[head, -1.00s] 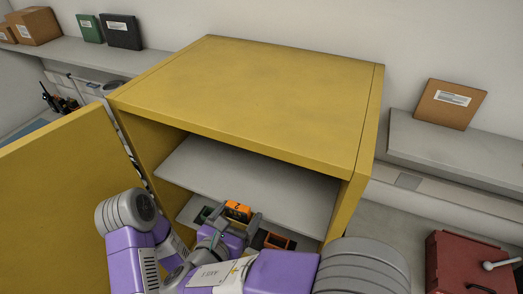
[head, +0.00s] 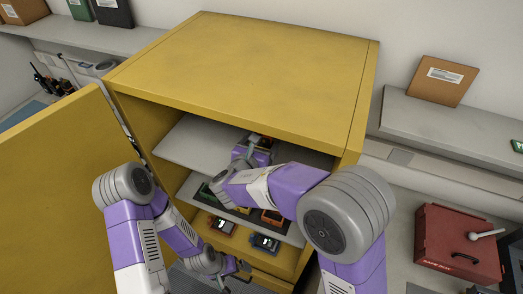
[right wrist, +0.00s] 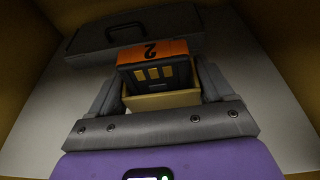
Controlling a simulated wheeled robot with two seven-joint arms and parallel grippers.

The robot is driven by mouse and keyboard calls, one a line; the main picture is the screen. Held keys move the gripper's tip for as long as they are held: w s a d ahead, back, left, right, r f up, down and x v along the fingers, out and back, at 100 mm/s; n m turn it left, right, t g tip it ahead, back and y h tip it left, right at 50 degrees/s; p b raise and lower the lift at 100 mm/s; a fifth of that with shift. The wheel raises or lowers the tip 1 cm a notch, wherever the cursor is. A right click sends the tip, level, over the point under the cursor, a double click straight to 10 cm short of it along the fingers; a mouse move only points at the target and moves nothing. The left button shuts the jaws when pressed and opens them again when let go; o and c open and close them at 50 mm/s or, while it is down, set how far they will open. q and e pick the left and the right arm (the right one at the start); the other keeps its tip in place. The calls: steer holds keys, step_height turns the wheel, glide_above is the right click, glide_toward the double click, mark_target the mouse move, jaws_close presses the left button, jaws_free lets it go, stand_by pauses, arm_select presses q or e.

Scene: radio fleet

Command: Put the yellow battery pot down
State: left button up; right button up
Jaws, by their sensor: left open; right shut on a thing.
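The yellow battery pot (right wrist: 140,102) shows as a tan-yellow box between the fingers of my right gripper (right wrist: 160,92) in the right wrist view. An orange and black battery (right wrist: 152,66) marked 2 sits in it. In the head view my right gripper (head: 260,145) is inside the yellow cabinet (head: 240,65), at the upper grey shelf (head: 190,146). Only a bit of orange shows there and the pot is mostly hidden. I cannot tell whether the pot touches the shelf. My left gripper (head: 240,272) is open and empty, low in front of the cabinet.
A dark case (right wrist: 130,32) with a handle lies beyond the pot. Orange-trimmed things (head: 272,217) and a green one stand on the lower shelf. An orange unit (head: 221,224) and a blue unit (head: 265,241) stand below. The open yellow door (head: 50,200) is at left.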

steer(key=shift+f, duration=1.75)
steer(key=shift+w, duration=0.1)
steer(key=shift+f, duration=0.2)
steer(key=o, duration=0.9)
steer(key=shift+r, duration=0.3)
steer(key=b+v, duration=0.1)
steer(key=v, duration=1.1)
steer(key=shift+f, duration=0.1)
